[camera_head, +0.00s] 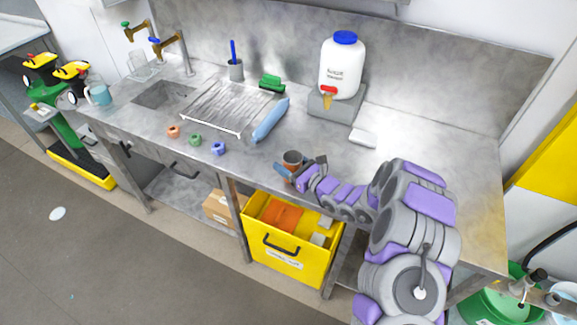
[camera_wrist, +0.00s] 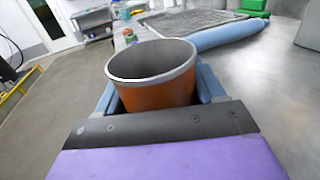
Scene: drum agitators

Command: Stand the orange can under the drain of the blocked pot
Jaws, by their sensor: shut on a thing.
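The orange can (camera_wrist: 155,93) has a grey rim and an open top, and its inside looks empty. My gripper (camera_wrist: 158,88) is shut on it, with a blue finger on each side. In the head view the can (camera_head: 292,158) is roughly upright at the front edge of the steel bench; I cannot tell whether it touches the bench. A white pot (camera_head: 341,68) with a blue lid and a red tap (camera_head: 328,90) stands on a grey block (camera_head: 345,105) further back. My gripper and the can are in front of it, to its lower left. Any blockage inside is hidden.
The steel bench (camera_head: 430,150) is clear right of the pot except for a white pad (camera_head: 362,137). A blue roll (camera_head: 270,120), drain rack (camera_head: 225,105), green brush (camera_head: 271,82) and small coloured rings (camera_head: 195,140) lie left. A yellow bin (camera_head: 290,265) stands below the front edge.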

